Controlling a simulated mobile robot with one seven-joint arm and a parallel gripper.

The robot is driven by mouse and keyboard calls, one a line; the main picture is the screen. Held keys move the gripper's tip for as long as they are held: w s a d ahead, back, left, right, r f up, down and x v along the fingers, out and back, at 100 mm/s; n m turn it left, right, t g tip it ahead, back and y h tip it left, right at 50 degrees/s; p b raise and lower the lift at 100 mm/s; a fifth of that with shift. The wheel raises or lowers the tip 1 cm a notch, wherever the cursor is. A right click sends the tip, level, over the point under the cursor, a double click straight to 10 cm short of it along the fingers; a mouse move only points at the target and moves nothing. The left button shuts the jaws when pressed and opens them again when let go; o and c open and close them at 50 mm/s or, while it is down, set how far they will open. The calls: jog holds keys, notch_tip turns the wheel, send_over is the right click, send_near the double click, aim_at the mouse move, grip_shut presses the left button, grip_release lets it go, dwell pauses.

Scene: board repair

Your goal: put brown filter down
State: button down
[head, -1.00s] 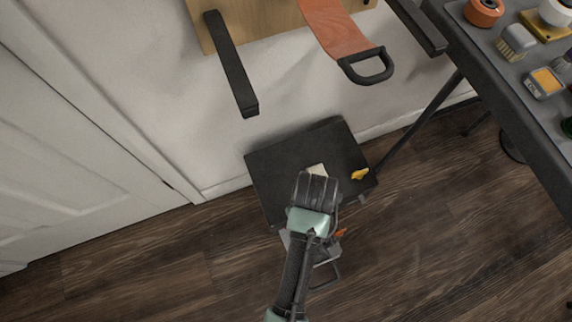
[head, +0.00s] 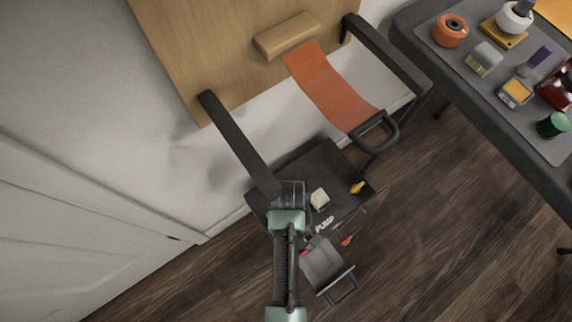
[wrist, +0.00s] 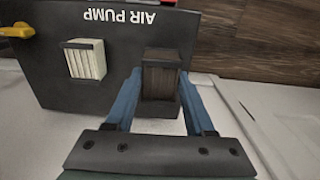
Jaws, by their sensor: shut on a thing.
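My gripper (wrist: 162,100) is shut on the brown filter (wrist: 163,77), a dark ribbed block between its blue fingers in the wrist view. In the head view my gripper (head: 288,192) is over the left side of the black air pump (head: 325,160) and hides the brown filter. The pump also shows in the wrist view (wrist: 60,30). A cream filter (wrist: 84,60) sits in the pump's top, left of my gripper in the wrist view; it shows right of my gripper in the head view (head: 320,199). I cannot tell whether the brown filter touches the pump.
A yellow lever (head: 357,187) is on the pump's right side. A dark bar (head: 235,140) juts from the wooden board close to my gripper. An orange strap (head: 330,90) hangs beyond. A table (head: 470,100) stands at right.

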jog(key=shift+f+b, duration=0.85)
jog(key=shift+f, duration=0.95)
jog(key=shift+f, duration=0.2)
jog(key=shift+c, duration=1.3)
grip_release()
notch_tip(320, 180, up, 12)
jog(key=p, duration=0.5)
jog(key=shift+r, duration=0.2)
